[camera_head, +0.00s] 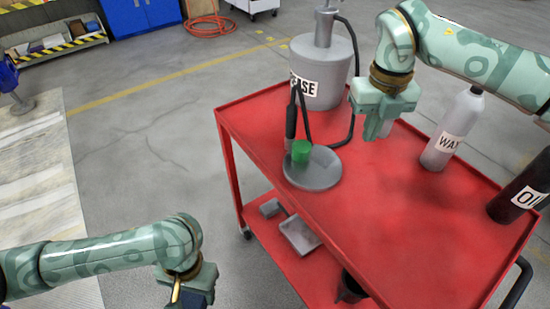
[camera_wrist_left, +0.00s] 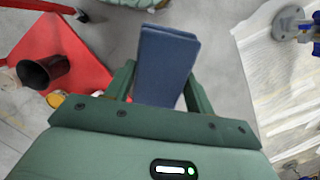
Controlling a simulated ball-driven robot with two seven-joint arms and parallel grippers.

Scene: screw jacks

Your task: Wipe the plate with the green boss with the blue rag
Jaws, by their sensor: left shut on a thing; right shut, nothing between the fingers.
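The grey round plate (camera_head: 320,172) lies on the red cart's top, near its left edge. Its green boss (camera_head: 301,151) stands up from the plate's far left part. My left gripper (camera_head: 190,298) is low at the bottom left, apart from the cart. In the left wrist view it is shut on the folded blue rag (camera_wrist_left: 165,65), which hangs out past the fingers. In the head view only a dark bit of the rag shows at the bottom edge. My right gripper (camera_head: 376,122) is shut and empty above the cart, to the right of the plate and beyond it.
The red cart (camera_head: 395,225) carries a grease container (camera_head: 325,68) with a black hose, whose end stands by the plate. A wax bottle (camera_head: 455,130) and an oil bottle (camera_head: 522,188) stand on the right. A grey tray (camera_head: 299,236) lies on the lower shelf.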

